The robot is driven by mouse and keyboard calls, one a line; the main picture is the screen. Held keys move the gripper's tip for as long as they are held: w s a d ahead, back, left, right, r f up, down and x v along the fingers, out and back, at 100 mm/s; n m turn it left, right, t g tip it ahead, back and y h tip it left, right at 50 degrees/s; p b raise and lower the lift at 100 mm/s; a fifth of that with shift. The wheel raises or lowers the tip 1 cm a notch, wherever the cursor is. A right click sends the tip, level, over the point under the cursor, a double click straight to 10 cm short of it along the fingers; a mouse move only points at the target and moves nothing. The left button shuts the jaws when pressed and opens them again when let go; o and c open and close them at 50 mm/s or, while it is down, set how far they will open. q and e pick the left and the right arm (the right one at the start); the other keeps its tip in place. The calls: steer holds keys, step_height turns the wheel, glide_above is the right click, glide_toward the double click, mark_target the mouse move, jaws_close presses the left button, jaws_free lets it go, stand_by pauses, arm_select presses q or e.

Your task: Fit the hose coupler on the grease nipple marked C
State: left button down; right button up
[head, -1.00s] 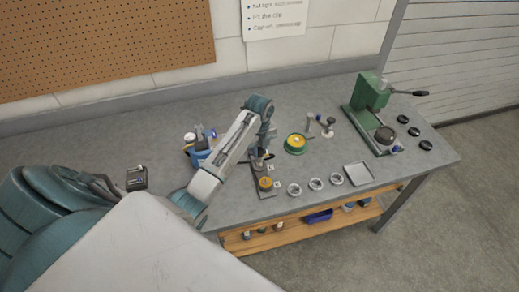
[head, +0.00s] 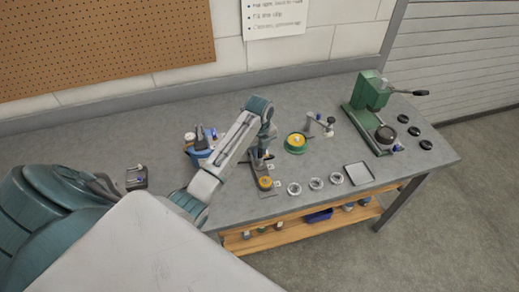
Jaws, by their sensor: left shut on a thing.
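My left gripper (head: 260,160) points down over a dark plate (head: 266,192) near the front of the bench. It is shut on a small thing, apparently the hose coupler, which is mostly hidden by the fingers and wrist. The plate carries an orange-yellow round part (head: 265,183) near its front end. Small white labels (head: 277,183) lie along its right side, but their letters are too small to read. I cannot make out the nipple marked C, or whether the coupler touches any nipple. My right gripper is out of view.
A blue container (head: 199,155) stands left of my forearm and a dark block (head: 137,178) farther left. To the right are a yellow-green round part (head: 296,143), several metal rings (head: 316,184), a grey tray (head: 359,174) and a green press (head: 366,95).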

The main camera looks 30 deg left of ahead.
arm_select(q)
steer(key=shift+f, duration=0.3)
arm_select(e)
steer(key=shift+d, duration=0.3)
arm_select(q)
steer(key=shift+f, duration=0.25)
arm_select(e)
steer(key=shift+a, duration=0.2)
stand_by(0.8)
arm_select(q)
steer(key=c, duration=1.2)
jaws_free()
steer(key=o, duration=0.4)
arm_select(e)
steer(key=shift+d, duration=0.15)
arm_select(q)
steer(key=shift+o, duration=0.2)
steer(key=shift+r, duration=0.1)
steer(key=shift+r, duration=3.45)
